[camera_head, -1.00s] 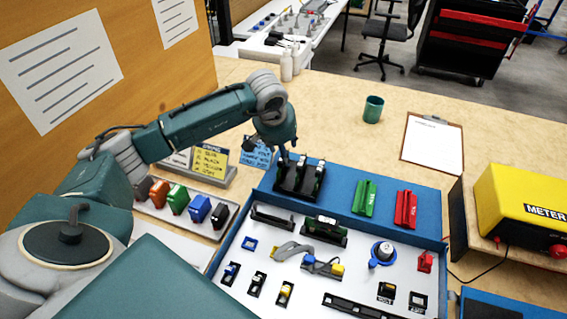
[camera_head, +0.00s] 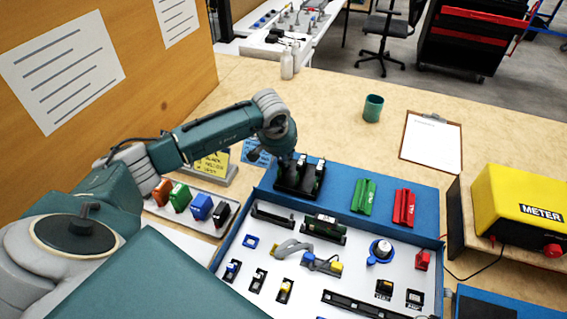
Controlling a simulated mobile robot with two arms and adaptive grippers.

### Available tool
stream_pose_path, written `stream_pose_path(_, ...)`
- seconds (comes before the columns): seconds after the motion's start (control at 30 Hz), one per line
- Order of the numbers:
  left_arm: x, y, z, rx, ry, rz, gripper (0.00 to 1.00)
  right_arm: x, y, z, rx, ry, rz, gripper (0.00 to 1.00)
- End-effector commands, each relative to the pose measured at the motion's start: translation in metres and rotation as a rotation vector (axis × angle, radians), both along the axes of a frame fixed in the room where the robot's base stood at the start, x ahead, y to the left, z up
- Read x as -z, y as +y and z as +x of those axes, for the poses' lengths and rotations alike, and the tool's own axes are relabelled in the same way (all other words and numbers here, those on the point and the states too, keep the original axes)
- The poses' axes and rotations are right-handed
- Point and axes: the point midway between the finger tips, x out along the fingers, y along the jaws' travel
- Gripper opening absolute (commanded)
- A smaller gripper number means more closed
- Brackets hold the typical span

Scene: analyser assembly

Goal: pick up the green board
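A dark green board (camera_head: 325,227) sits in a black holder in the upper part of the white tray. A black rack (camera_head: 292,184) stands on the blue area behind the tray and holds several upright dark slabs with light marks; their exact colour is hard to tell. My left gripper (camera_head: 287,160) points down at the rack's left back side. Its fingers are small and partly merged with the rack, so I cannot tell whether they are open or touching anything. My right gripper is not in view.
A green piece (camera_head: 364,196) and a red piece (camera_head: 404,207) stand right of the rack. A yellow meter (camera_head: 517,206) stands at right. Bench around the cup (camera_head: 373,108) is clear.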

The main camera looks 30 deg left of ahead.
Motion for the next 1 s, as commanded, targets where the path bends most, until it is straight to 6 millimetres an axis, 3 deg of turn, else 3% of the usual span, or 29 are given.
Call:
stream_pose_path(0.27,-0.004,0.0,0.001,0.0,-0.002,0.0,0.0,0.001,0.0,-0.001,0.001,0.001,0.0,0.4)
stream_pose_path(0.47,-0.026,0.001,0.002,0.001,-0.006,0.001,0.0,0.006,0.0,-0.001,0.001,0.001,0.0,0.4)
stream_pose_path(1.0,-0.167,0.0,0.001,0.0,-0.006,0.001,0.0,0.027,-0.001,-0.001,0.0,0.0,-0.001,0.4)
